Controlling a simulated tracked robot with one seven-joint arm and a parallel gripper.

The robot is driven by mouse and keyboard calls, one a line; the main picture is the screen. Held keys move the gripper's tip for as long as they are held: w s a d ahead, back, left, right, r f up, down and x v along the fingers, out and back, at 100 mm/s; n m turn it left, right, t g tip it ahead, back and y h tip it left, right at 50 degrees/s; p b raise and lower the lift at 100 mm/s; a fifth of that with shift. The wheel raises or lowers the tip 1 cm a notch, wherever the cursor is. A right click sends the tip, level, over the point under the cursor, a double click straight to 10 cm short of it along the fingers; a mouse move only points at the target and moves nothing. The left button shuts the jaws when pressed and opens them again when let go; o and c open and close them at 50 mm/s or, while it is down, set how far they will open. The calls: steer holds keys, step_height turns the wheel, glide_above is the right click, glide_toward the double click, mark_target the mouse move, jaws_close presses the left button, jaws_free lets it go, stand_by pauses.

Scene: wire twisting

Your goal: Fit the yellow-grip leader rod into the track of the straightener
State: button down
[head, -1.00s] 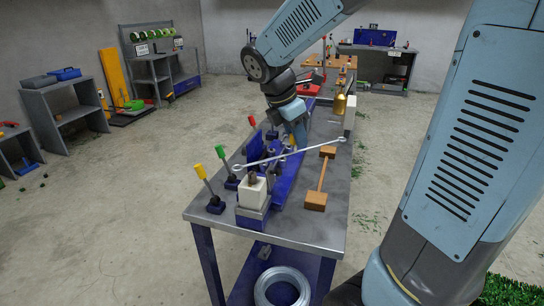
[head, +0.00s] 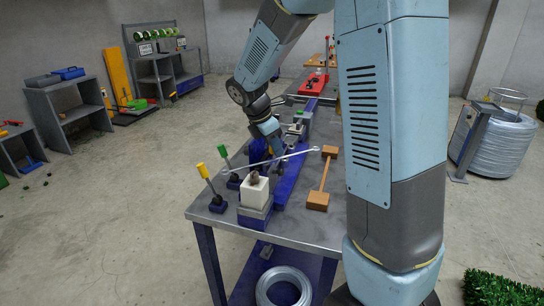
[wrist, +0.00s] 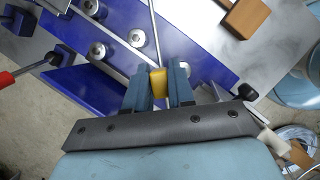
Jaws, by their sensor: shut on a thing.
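My gripper (head: 275,146) is shut on the yellow grip (wrist: 158,82) of the leader rod. In the wrist view the silver rod (wrist: 155,35) runs from the grip to the top edge, over the blue straightener plate (wrist: 190,45) and just right of a roller (wrist: 137,38). In the head view the long rod (head: 298,155), with a ring at each end, lies slantwise across the straightener (head: 287,187). Its height above the track is unclear. The fingers hide part of the grip, and my arm hides part of the straightener.
A white block (head: 254,192) stands at the near end. An orange-brown two-block stand (head: 318,199) lies to the right. The near bench corner is clear.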

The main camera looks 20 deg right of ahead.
steer(key=shift+w+a+f, duration=0.1)
steer(key=shift+w+f, duration=0.15)
steer(key=shift+f, duration=1.55)
steer(key=shift+f, duration=0.15)
steer(key=c, duration=1)
jaws_free()
steer(key=shift+o, duration=0.2)
steer(key=w+v, duration=0.1)
steer(key=v, duration=1.1)
steer(key=s+d+r+m+t+y, duration=0.1)
steer(key=s+d+r+m, duration=0.1)
steer(key=s+m, duration=0.4)
steer(key=s+d+r+m+t+y, duration=0.2)
steer(key=s+m, duration=0.5)
steer(key=s, duration=0.5)
steer(key=s+d+r+m+t+y, duration=0.1)
steer(key=s+d+r+m, duration=0.1)
steer(key=s+m, duration=0.5)
steer(key=shift+s+d+r+t, duration=0.3)
steer(key=shift+s+d, duration=0.4)
steer(key=shift+s, duration=0.3)
